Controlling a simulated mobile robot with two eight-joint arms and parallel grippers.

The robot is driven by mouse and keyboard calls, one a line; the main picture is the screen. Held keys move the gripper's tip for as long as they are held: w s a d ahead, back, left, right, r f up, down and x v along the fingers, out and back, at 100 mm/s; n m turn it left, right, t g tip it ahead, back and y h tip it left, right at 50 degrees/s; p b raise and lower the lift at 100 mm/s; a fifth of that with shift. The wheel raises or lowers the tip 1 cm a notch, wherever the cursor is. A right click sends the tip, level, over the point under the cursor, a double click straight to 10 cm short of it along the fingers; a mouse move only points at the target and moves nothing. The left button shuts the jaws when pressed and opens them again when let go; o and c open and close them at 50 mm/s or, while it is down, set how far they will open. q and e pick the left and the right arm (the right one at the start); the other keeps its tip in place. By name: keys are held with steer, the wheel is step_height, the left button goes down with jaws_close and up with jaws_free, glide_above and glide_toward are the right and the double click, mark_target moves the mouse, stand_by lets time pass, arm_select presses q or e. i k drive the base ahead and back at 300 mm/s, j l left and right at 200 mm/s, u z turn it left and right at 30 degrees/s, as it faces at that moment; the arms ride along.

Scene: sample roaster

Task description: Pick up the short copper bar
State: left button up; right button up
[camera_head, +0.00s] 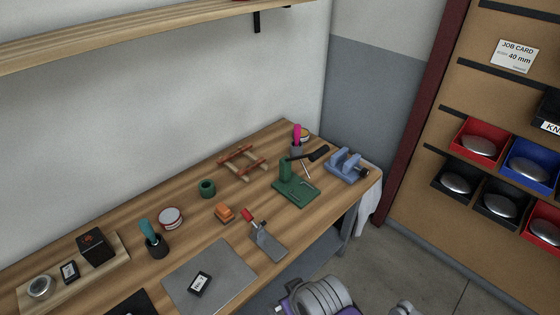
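A small wooden rack (262,172) stands near the back of the workbench, with reddish-brown copper-coloured bars (236,153) lying across it. At this size I cannot tell which of the bars is the short one. Neither of my grippers can be made out. Grey and purple parts at the bottom edge look like my own arm links, and no fingers show there.
A job card (514,56) reads 40 mm. A shelf (140,32) overhangs the back.

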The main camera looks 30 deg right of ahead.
mark_target(246, 169)
steer(key=i+l+z, duration=0.25)
steer(key=l+z, duration=0.25)
steer(key=l, duration=0.15)
steer(key=i+l+u, duration=0.2)
steer(key=l, duration=0.15)
steer(key=i+l+u, duration=0.2)
steer(key=l, duration=0.15)
steer(key=i+l+u, duration=0.15)
steer(key=l, duration=0.25)
steer(key=l+u, duration=0.2)
steer(key=l, duration=0.2)
steer(key=i+l+u, duration=0.2)
steer(key=l, duration=0.2)
steer(key=i+j, duration=0.3)
steer(key=j+u, duration=0.05)
steer(key=j, duration=0.05)
